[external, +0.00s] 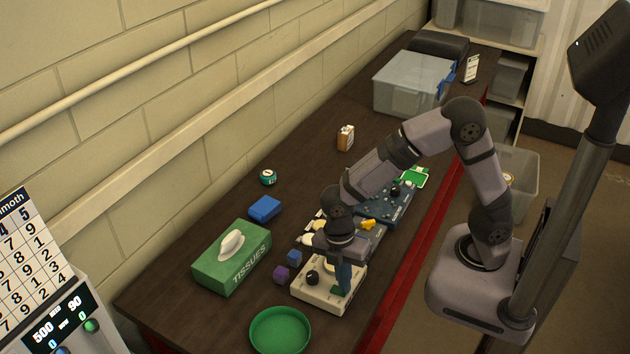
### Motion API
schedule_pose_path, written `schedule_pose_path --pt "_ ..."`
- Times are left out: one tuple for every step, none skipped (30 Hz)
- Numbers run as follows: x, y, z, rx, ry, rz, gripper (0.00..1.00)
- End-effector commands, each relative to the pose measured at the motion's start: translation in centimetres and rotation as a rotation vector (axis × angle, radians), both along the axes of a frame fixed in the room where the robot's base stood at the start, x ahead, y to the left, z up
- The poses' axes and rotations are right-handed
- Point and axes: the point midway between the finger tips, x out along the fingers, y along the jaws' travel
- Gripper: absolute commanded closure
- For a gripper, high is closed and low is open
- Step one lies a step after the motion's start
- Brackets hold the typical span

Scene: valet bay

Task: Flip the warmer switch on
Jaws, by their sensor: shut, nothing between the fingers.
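A cream box (322,296) with a black knob (313,277) on top lies near the front of the dark table; it may be the warmer, but no label is readable. A small green part (338,291) shows on its right side, perhaps the switch; I cannot tell its position. My gripper (343,287) points down over the right side of this box, shut and empty, close to the green part. I cannot tell whether the fingertips touch it. My wrist hides the back part of the box.
A blue panel (383,208) with knobs lies behind, near a yellow piece (367,224). A green dish (279,331) is in front. A clear bin (411,84) stands far back.

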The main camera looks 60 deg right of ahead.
Motion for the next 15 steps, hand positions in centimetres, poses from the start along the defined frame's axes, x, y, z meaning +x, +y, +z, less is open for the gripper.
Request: schedule_pose_path --pt "-0.03 0.0 -0.07 0.0 0.0 0.0 1.0" --pt "-0.02 0.0 -0.1 0.0 0.0 0.0 1.0" --pt "-0.02 0.0 -0.11 0.0 0.0 0.0 1.0" --pt "-0.02 0.0 -0.12 0.0 0.0 0.0 1.0" --pt "-0.02 0.0 -0.12 0.0 0.0 0.0 1.0" --pt "-0.02 0.0 -0.11 0.0 0.0 0.0 1.0" --pt "-0.02 0.0 -0.11 0.0 0.0 0.0 1.0" --pt "-0.02 -0.01 -0.11 0.0 0.0 0.0 1.0" --pt "-0.02 -0.01 -0.11 0.0 0.0 0.0 1.0" --pt "-0.05 -0.01 -0.17 0.0 0.0 0.0 1.0" --pt "-0.11 -0.01 -0.34 -0.001 0.001 0.0 1.0" --pt "-0.28 -0.02 -0.71 -0.001 0.002 0.001 1.0" --pt "-0.27 -0.01 -0.63 -0.001 0.001 0.0 1.0" --pt "-0.25 -0.01 -0.56 -0.001 0.001 0.0 1.0" --pt "-0.25 -0.02 -0.56 -0.001 0.002 0.0 1.0"
